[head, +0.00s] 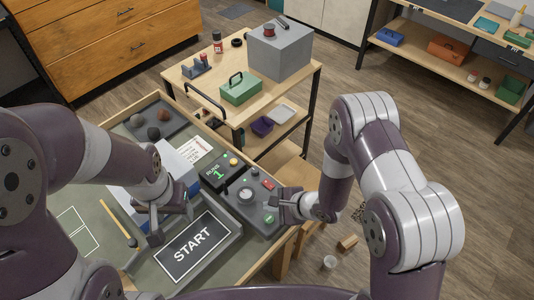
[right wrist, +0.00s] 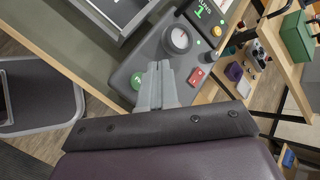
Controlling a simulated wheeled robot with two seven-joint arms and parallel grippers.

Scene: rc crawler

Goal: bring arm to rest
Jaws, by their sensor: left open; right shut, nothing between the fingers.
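My right gripper (head: 288,205) is shut and empty, above the right end of a grey control panel (head: 234,207). In the right wrist view its closed fingers (right wrist: 157,84) point at the panel, between a green button (right wrist: 137,81) and a red switch (right wrist: 196,77). I cannot tell whether the fingertips touch the panel. A round dial (right wrist: 179,39) lies just beyond them. My left gripper (head: 172,222) is open, low over the table beside the START tray (head: 196,247), its fingers pointing down.
A grey-white box (head: 178,165) stands behind my left gripper. A small display (head: 220,172) reads 1. Dark rocks lie in a tray (head: 176,116) at the table's back. A wooden cart (head: 190,82) holds a green toolbox (head: 240,89) and a grey box (head: 280,50).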

